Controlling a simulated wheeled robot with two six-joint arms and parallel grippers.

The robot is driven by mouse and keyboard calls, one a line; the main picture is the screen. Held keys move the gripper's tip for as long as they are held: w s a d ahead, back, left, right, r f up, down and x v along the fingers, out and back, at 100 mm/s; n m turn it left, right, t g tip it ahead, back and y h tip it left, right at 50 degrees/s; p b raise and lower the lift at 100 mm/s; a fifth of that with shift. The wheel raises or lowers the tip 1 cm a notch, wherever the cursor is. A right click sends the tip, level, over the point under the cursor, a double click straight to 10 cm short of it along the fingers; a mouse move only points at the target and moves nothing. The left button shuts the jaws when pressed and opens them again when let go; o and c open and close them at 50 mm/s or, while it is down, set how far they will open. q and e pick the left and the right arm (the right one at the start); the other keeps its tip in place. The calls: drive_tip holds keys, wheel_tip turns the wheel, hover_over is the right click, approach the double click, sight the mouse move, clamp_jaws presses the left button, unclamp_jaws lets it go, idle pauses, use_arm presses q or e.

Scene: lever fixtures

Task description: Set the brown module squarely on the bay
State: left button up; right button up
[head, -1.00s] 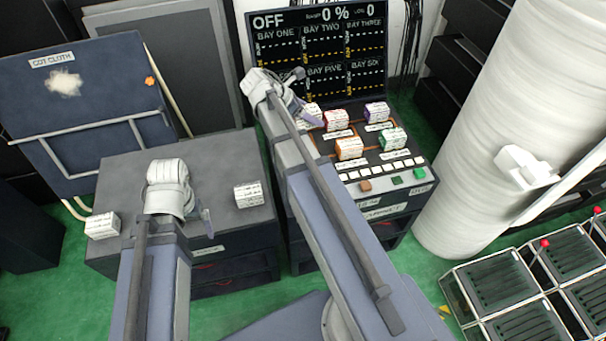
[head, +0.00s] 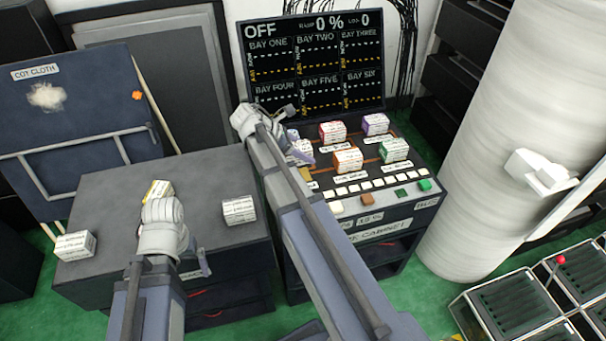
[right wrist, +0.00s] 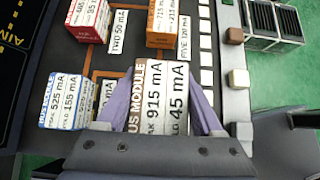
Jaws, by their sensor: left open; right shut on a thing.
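My right gripper (right wrist: 155,110) is shut on a module with a white printed label and a tan side, taken as the brown module (right wrist: 150,88). In the head view its tan side (head: 306,174) shows just under the right gripper (head: 303,156), at the near left of the sloped bay panel (head: 326,183). The bay below it is hidden, and I cannot tell whether the module touches the panel or is square to it. My left gripper (head: 203,262) is open, near the front of the grey cabinet, away from the panel.
Blue (right wrist: 62,102), red (head: 332,132), purple (head: 375,124), orange (head: 347,160) and green (head: 395,150) modules sit on the panel close by. A row of buttons (head: 370,185) lines its front. Other modules (head: 238,209) stand on the grey cabinet. The display (head: 318,62) reads OFF.

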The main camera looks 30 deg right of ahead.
use_arm(q)
wheel_tip(320, 180, down, 7)
drive_tip(key=b, duration=0.6)
use_arm(e)
drive_tip(key=shift+f, duration=3.6)
use_arm(q)
drive_tip(key=shift+f, duration=0.1)
use_arm(e)
drive_tip(key=shift+f, duration=0.15)
drive_tip(key=o, duration=1.5)
drive_tip(key=shift+c, duration=0.2)
use_arm(q)
drive_tip(key=shift+f, duration=0.1)
use_arm(e)
drive_tip(key=shift+r+p, duration=0.3)
drive_tip(key=shift+r, duration=0.1)
use_arm(q)
wheel_tip(320, 180, up, 9)
drive_tip(key=p, duration=0.8)
use_arm(e)
drive_tip(key=v, duration=1.1)
drive_tip(key=shift+a+r, duration=0.2)
drive_tip(key=shift+a, duration=0.15)
